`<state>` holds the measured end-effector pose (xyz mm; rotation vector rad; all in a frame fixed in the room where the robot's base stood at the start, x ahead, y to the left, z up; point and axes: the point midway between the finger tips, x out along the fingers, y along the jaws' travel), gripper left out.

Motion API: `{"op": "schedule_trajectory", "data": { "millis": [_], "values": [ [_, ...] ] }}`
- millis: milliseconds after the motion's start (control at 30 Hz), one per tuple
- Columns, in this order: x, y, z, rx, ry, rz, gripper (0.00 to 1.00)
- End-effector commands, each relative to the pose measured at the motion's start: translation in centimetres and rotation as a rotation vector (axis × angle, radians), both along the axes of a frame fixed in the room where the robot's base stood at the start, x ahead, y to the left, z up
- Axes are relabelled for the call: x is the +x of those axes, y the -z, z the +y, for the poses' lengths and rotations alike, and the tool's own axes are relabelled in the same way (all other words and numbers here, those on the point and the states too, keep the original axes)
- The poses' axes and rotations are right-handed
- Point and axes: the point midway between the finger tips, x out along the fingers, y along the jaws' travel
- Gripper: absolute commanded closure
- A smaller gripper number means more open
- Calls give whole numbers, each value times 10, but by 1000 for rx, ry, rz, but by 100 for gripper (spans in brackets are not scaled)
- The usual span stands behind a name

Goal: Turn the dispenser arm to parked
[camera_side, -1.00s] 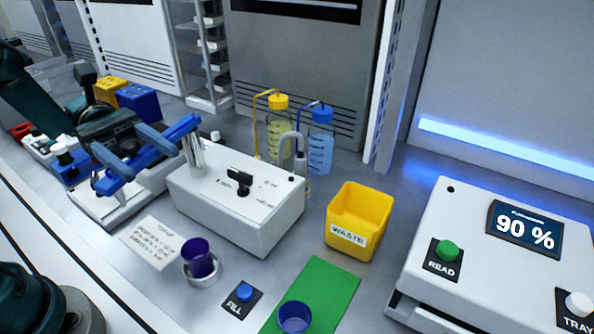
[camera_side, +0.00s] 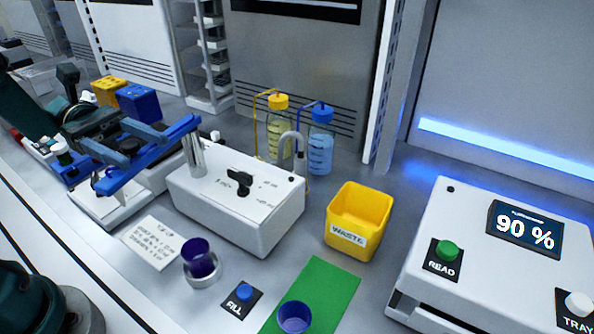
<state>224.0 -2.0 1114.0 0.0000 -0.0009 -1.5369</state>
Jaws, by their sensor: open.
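The dispenser is a white box (camera_side: 235,205) in the middle, with small printed labels on its sloped top. A black knob-like handle (camera_side: 240,183) stands on that top; the label it points to is too small to read. A grey curved spout (camera_side: 291,142) rises from the box's back right corner. My gripper (camera_side: 150,153) has blue fingers, is open and empty, and hangs to the left of the dispenser, apart from the black handle. Its right end comes close to a metal cylinder (camera_side: 194,155) at the dispenser's left end; I cannot tell whether they touch.
A yellow waste bin (camera_side: 343,238) stands right of the dispenser, with two capped bottles (camera_side: 279,125) behind. In front are a purple cup (camera_side: 199,257) in a ring, a FILL button (camera_side: 244,292) and another cup (camera_side: 294,317) on a green mat (camera_side: 330,278). A reader (camera_side: 420,285) showing 90 % is at right.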

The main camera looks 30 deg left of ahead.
Motion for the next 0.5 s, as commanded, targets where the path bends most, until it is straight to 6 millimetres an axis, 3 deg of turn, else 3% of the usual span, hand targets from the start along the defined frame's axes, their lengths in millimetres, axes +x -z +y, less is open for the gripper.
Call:
{"op": "schedule_trajectory", "data": {
  "millis": [67, 500],
  "values": [
    [0, -1, 4, 10, 14, -3, 38],
    [-12, -25, -60, 183, 281, -65, 38]
  ]
}}
